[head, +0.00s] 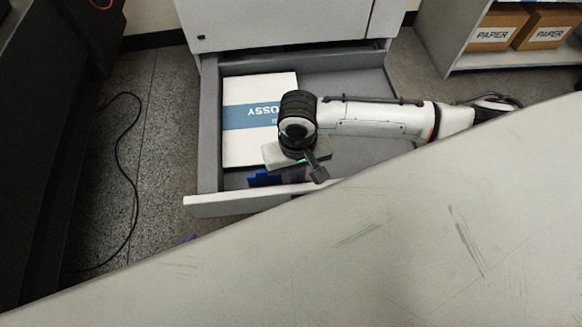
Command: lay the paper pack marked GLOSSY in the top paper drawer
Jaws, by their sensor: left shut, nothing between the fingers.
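The paper pack (246,145) is white with a blue band and lies flat in the left part of the open drawer (208,125). Its lettering is upside down; "OSSY" shows and the rest is hidden behind my wrist. The drawer is pulled out from a white machine (270,22). My left gripper (318,174) hangs over the drawer near its front wall, at the pack's right lower corner. It is shut and empty. Whether it touches the pack cannot be told. My right gripper is not in view.
A pale worktop (400,240) fills the foreground. A small blue part (263,179) shows inside the drawer front. The drawer's right half looks empty around my arm. Boxes marked PAPER (497,30) stand on a shelf at upper right. A black cable (118,150) lies on the floor.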

